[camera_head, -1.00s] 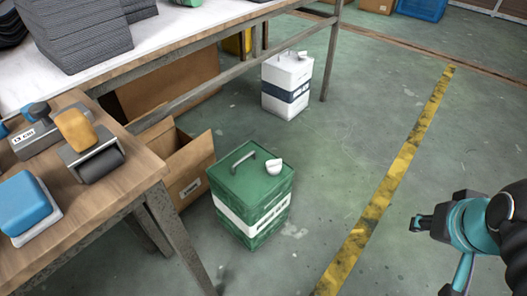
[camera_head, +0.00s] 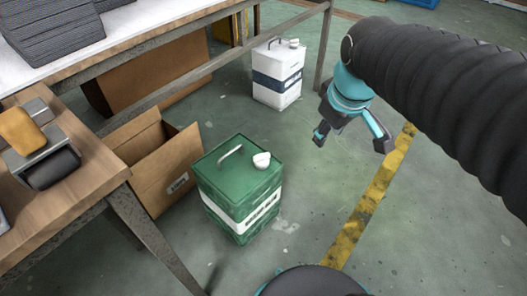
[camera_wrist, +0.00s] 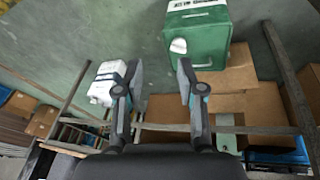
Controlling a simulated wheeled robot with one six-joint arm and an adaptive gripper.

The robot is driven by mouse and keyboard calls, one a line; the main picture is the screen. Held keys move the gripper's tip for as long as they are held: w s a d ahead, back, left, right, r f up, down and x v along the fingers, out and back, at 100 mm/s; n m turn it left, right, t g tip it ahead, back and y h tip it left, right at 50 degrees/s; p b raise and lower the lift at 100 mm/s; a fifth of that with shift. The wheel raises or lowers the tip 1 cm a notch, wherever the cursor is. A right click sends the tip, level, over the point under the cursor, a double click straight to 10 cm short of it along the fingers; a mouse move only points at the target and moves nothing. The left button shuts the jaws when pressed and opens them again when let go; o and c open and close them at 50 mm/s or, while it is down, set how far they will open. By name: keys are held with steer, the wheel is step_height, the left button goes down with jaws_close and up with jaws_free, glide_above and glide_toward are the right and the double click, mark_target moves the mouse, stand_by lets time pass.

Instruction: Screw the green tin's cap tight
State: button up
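The green tin (camera_head: 222,180) with a white band stands on the floor in the head view, left of centre. Its white cap (camera_head: 262,160) sits on the top near the right corner and looks slightly tilted; a handle (camera_head: 230,153) is beside it. In the wrist view the green tin (camera_wrist: 205,38) is at the top, with the white cap (camera_wrist: 178,46) at its left. My gripper (camera_head: 352,142) is open and empty, above and to the right of the tin, clear of it. Its two fingers also show spread in the wrist view (camera_wrist: 160,76).
A white tin (camera_head: 278,78) with a dark blue band stands farther back by the table leg. An open cardboard box (camera_head: 172,170) is close to the green tin's left. A wooden bench (camera_head: 62,190) is at the left. Floor is free on the right.

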steer(key=w+a+f+n+g+b, duration=0.1)
steer(key=w+a+f+n, duration=0.15)
steer(key=w+n, duration=0.2)
steer(key=w+a+f+n+g+b, duration=0.1)
steer(key=w+a+f+n, duration=0.15)
steer(key=w, duration=0.35)
steer(key=n+g+b, duration=0.2)
steer(key=n, duration=0.6)
glide_above(265, 154)
step_height(265, 154, down, 10)
step_height(265, 154, down, 13)
steer(key=shift+r+b, duration=0.15)
steer(key=shift+b, duration=1)
jaws_close()
